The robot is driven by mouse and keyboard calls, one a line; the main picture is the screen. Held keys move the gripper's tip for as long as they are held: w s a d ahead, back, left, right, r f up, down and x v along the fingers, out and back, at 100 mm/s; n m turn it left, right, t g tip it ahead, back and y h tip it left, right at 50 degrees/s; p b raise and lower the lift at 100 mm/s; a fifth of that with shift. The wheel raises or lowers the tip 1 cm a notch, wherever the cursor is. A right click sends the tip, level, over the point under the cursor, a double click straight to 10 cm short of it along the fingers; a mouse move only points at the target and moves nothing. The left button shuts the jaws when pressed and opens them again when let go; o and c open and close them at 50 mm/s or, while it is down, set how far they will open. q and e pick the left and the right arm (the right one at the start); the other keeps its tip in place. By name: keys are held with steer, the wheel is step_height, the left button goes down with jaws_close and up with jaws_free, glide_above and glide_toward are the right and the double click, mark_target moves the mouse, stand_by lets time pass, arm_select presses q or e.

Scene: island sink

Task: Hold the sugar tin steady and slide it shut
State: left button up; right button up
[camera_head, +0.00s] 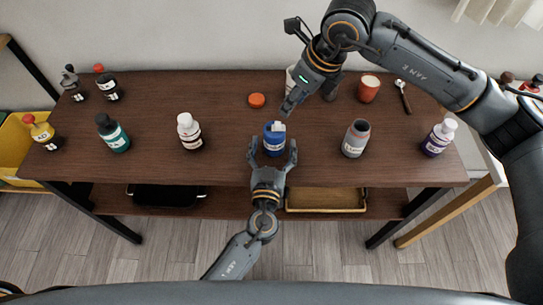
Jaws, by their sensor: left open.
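A small blue tin (274,139), which I take to be the sugar tin, stands upright near the table's middle. It has a pale label and a white patch on top; I cannot tell how far its top is open. My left gripper (273,154) is open at the tin's near side, with one finger at its left and one at its right. Whether the fingers touch it is unclear. My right gripper (289,106) reaches down from the upper right, its tip above and just behind the tin. It is seen edge-on, so its opening does not show.
The dark wooden table (230,168) holds several bottles, including a white one (189,132) on the left and a grey one (355,138) on the right. A red-orange disc (256,100) lies behind the tin.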

arm_select(q)
steer(key=shift+w, duration=0.25)
steer(key=c, duration=1.3)
